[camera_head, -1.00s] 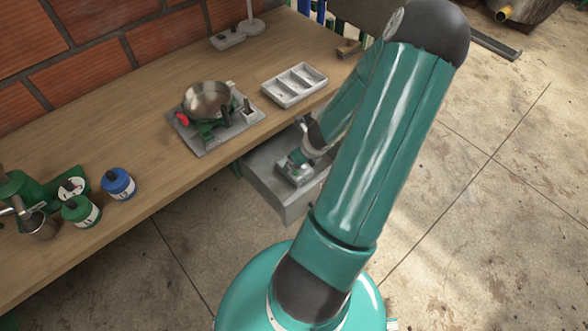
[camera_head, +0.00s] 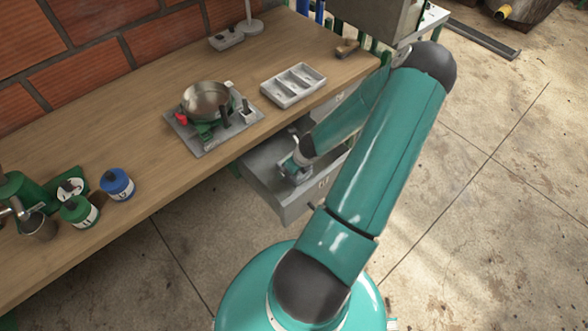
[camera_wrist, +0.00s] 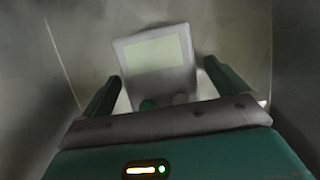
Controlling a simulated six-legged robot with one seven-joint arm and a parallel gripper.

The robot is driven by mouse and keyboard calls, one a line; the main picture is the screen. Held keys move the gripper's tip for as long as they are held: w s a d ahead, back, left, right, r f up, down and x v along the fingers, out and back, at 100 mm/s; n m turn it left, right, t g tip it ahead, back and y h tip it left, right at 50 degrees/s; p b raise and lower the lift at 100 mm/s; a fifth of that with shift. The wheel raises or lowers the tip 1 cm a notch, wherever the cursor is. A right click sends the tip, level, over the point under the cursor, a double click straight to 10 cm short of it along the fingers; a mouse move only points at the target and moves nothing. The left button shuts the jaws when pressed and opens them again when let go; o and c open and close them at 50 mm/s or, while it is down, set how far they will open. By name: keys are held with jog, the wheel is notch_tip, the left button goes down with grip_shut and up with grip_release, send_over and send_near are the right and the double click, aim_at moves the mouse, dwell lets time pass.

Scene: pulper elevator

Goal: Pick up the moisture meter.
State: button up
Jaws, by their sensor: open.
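The moisture meter (camera_wrist: 155,60) is a grey box with a pale green screen and small round buttons, one of them green. In the wrist view it lies inside the drawer, slightly tilted in the picture. My gripper (camera_wrist: 161,78) is open, one dark green finger on each side of the meter's lower part. Whether the fingers touch it I cannot tell. In the head view my gripper (camera_head: 291,167) is down inside the open grey drawer (camera_head: 312,200) under the bench. The meter cannot be clearly told from my gripper there.
The wooden bench (camera_head: 130,125) runs above the drawer. Near its edge stand a grey compartment tray (camera_head: 293,86) and a scale with a metal pan (camera_head: 207,101). A blue-lidded jar (camera_head: 118,184) and green equipment stand at left. Concrete floor (camera_head: 480,220) is open at right.

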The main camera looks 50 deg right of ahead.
jog(key=c, duration=1.2)
jog(key=shift+c, duration=0.2)
jog(key=shift+r, duration=0.15)
